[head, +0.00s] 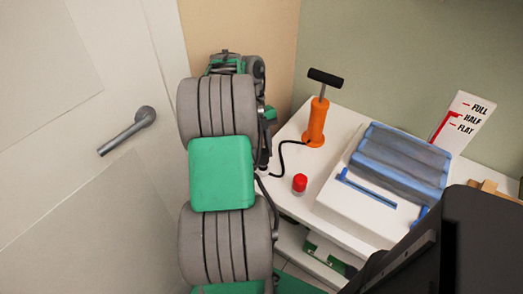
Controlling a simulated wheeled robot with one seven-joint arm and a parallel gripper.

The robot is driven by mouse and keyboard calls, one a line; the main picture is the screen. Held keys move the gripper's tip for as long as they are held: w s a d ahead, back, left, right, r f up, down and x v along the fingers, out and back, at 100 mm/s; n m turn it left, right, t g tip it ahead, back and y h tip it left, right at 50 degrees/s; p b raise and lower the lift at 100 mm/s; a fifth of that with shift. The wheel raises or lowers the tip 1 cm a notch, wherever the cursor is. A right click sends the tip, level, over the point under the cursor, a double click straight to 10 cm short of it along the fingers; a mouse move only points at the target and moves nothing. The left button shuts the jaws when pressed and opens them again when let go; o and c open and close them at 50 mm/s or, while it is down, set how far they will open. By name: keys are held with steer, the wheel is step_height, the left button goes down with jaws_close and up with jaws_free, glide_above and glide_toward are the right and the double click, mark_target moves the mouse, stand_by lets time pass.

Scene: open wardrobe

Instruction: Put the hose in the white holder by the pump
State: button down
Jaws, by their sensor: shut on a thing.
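The orange pump (316,122) stands upright on the white table, with a black T-handle on top. Its thin black hose (283,157) leaves the base, curves left and runs behind my arm. My gripper (264,152) shows only as dark parts at the right edge of my grey and green arm, left of the pump. It is shut on the hose, but the fingertips and the grasp are mostly hidden by the arm.
A white box with a blue ribbed top (400,158) and a FULL/HALF/FLAT sign (463,121) are to the right. A door with a handle (128,130) is at left. A dark panel (455,240) blocks the lower right.

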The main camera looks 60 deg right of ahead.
steer(key=shift+f+b, duration=1.35)
steer(key=shift+b, duration=0.1)
steer(key=c, duration=0.9)
jaws_free()
steer(key=shift+c, duration=0.2)
steer(key=p+v, duration=0.7)
steer(key=v, duration=0.1)
steer(key=shift+p, duration=0.35)
steer(key=shift+f, duration=0.1)
